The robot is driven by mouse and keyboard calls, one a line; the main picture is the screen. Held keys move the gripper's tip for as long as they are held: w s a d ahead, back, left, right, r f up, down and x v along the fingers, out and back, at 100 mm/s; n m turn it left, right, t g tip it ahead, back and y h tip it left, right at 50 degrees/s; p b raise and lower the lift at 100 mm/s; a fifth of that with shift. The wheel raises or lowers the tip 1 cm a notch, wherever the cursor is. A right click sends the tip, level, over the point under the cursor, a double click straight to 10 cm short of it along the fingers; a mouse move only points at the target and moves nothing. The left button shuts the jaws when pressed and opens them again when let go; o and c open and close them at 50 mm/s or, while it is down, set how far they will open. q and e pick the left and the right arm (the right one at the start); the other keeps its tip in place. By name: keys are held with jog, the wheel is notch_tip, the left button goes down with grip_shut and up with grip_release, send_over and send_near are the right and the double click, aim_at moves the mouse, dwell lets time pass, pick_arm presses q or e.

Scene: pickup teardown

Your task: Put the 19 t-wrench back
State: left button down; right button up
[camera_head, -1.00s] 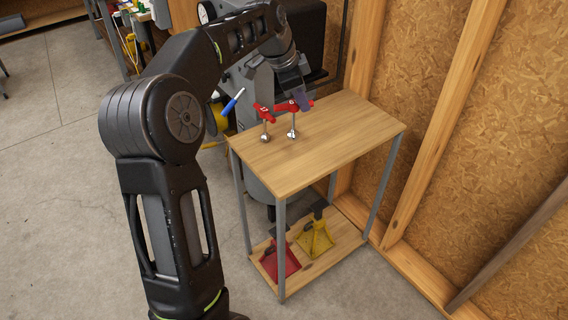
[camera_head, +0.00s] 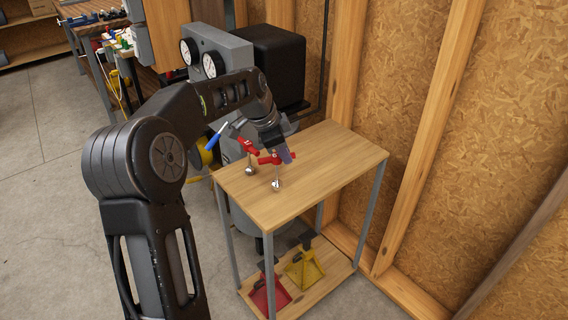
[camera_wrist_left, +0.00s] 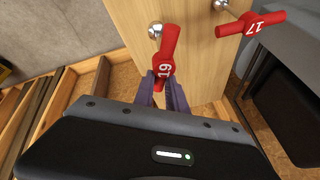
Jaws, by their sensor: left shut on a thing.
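The 19 t-wrench has a red T-handle (camera_head: 269,159) and a bright socket end (camera_head: 277,185) that hangs over or rests on the small table; contact is unclear. In the left wrist view its handle (camera_wrist_left: 165,66) is marked 19. My left gripper (camera_head: 287,154) is shut on one end of that handle, with its purple fingers (camera_wrist_left: 163,92) around it. The red 17 t-wrench (camera_head: 249,146) stands upright on the table just left of the 19 in the head view; its handle (camera_wrist_left: 251,25) also shows in the wrist view. My right gripper is not in view.
The small wooden table (camera_head: 325,160) is clear toward its right side. Its lower shelf holds a red jack stand (camera_head: 268,296) and a yellow jack stand (camera_head: 304,270). A grey machine with dials (camera_head: 212,62) stands behind the table, and a chipboard wall (camera_head: 450,130) is to the right.

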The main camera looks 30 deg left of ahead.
pick_arm(q)
jog(key=shift+f, duration=1.8)
jog(key=shift+f, duration=0.1)
jog(key=c, duration=1.3)
grip_release()
jog(key=shift+c, duration=0.2)
jog(key=v, duration=1.2)
